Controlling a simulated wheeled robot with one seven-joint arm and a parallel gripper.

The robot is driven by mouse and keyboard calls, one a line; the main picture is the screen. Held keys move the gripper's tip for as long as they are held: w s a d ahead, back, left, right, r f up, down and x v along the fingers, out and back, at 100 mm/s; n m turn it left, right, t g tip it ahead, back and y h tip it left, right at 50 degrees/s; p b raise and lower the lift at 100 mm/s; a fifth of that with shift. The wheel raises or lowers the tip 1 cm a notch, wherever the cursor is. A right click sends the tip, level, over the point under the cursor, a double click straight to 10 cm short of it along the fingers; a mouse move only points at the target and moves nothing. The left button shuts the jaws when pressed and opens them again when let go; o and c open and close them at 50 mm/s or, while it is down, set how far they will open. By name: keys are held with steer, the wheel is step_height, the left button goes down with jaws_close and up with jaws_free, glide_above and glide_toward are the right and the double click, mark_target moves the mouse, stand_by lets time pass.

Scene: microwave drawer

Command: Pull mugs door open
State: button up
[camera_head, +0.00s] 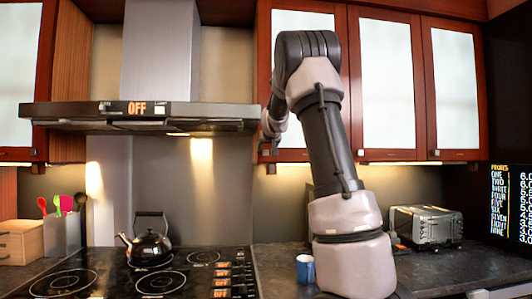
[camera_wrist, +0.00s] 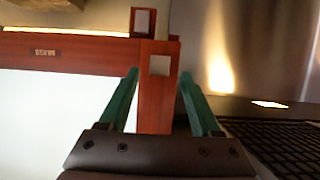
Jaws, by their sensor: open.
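A red-brown upper cabinet door with a white panel (camera_head: 303,20) stands behind my arm, right of the range hood, and looks closed. In the wrist view its frame and white panel (camera_wrist: 60,115) fill the left side. A small label (camera_wrist: 45,52) on the frame is too blurred to read. A small square silver knob (camera_wrist: 159,65) sits at the door's corner. My gripper (camera_head: 268,150) is at the door's lower left corner. In the wrist view its green fingers (camera_wrist: 159,80) are apart, with the knob showing between their tips. Contact cannot be told.
The range hood (camera_head: 140,115) is close on the left of my gripper. More closed upper doors (camera_head: 388,90) are on the right.

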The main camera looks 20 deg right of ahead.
mark_target(266, 151)
steer(key=shift+x, duration=1.65)
jaws_close()
